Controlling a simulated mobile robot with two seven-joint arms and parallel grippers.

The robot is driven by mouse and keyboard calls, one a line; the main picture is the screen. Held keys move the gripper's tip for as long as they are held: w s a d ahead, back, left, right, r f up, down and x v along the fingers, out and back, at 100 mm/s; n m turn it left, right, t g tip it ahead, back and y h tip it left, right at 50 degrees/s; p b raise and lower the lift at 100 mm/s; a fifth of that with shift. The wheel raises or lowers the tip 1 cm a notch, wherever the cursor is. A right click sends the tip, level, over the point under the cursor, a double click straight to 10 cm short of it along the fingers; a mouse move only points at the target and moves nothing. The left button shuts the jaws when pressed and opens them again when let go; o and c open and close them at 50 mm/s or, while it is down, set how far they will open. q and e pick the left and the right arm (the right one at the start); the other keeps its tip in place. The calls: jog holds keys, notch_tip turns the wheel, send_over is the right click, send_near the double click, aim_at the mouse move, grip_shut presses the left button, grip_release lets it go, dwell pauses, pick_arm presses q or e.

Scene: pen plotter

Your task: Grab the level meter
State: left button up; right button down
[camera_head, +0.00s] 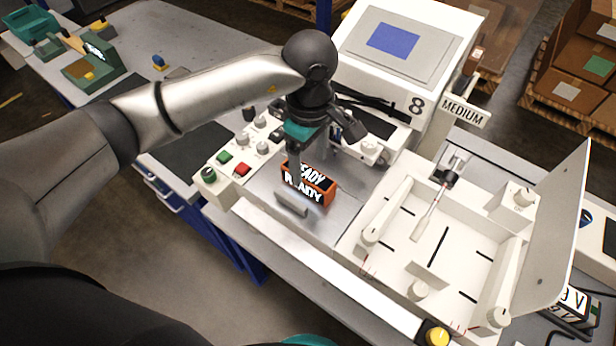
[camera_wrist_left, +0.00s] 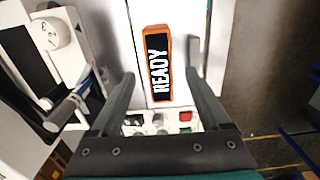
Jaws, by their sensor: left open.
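The level meter seems to be the orange block (camera_head: 322,190) with a black face and white READY lettering. It lies on the bare metal plate of the white machine. In the left wrist view the block (camera_wrist_left: 159,75) shows between my two fingers, its READY face towards the camera. My left gripper (camera_head: 314,180) is open, pointing down over the block, one finger on each side. In the wrist view the gripper (camera_wrist_left: 160,72) has a visible gap between each finger and the block, and nothing is held.
A control panel with green and red buttons (camera_head: 242,169) and knobs lies left of the plate. A white tray (camera_head: 400,262) with posts and a raised lid (camera_head: 550,230) stands to the right. A screen housing (camera_head: 405,50) and MEDIUM sign (camera_head: 463,112) rise behind.

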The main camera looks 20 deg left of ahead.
aim_at(308, 173)
pick_arm(q)
jog(key=shift+w+a+f+p, duration=0.1)
jog(key=shift+f+p, duration=0.15)
jog(key=shift+f, duration=1.15)
jog(key=shift+a+f+p, duration=0.1)
jog(key=shift+f+p, duration=0.15)
jog(key=shift+f, duration=1.15)
grip_shut()
